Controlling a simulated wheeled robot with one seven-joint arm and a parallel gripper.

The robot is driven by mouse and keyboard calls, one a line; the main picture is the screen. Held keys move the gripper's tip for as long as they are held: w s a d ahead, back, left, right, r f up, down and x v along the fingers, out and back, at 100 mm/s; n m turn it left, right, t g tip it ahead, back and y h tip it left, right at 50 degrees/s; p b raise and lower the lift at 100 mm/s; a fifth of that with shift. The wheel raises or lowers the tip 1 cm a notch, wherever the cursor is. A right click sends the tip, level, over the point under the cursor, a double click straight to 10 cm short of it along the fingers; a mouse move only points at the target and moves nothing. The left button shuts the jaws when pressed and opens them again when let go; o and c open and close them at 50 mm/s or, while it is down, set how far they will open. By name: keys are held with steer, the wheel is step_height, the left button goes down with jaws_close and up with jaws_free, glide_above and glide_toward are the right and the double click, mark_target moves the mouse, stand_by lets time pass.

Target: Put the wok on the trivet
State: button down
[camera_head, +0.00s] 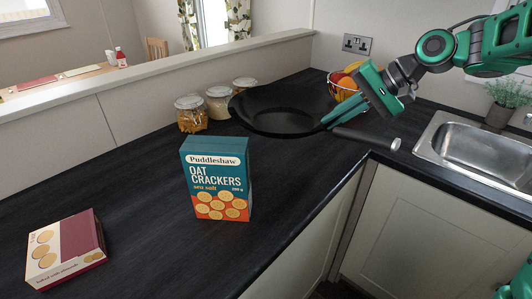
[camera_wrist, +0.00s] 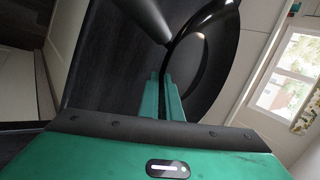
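The black wok (camera_head: 285,112) is on the dark worktop near the back corner, its handle (camera_head: 365,138) pointing right toward the sink. I cannot tell whether it rests on the worktop or is slightly raised. My gripper (camera_head: 328,122) reaches down from the right to the wok's rim beside the handle. In the wrist view, the fingers (camera_wrist: 164,78) are close together at the edge of the wok (camera_wrist: 205,62), with the handle (camera_wrist: 145,18) just beyond. They appear shut on the rim; the contact itself is partly hidden. No trivet is visible in either view.
A blue cracker box (camera_head: 217,180) stands in front of the wok. A maroon box (camera_head: 66,250) lies at front left. Several jars (camera_head: 219,103) stand behind, left of the wok. A fruit basket (camera_head: 345,88) is close behind my gripper. The sink (camera_head: 475,150) is right. The left worktop has free room.

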steer(key=shift+w+a+r, duration=0.1)
steer(key=shift+a, duration=0.15)
steer(key=shift+a, duration=0.2)
steer(key=shift+a+f, duration=0.1)
steer(key=shift+f, duration=4.95)
steer(key=c, duration=2)
jaws_free()
steer(key=shift+f, duration=0.15)
steer(key=v, duration=1.2)
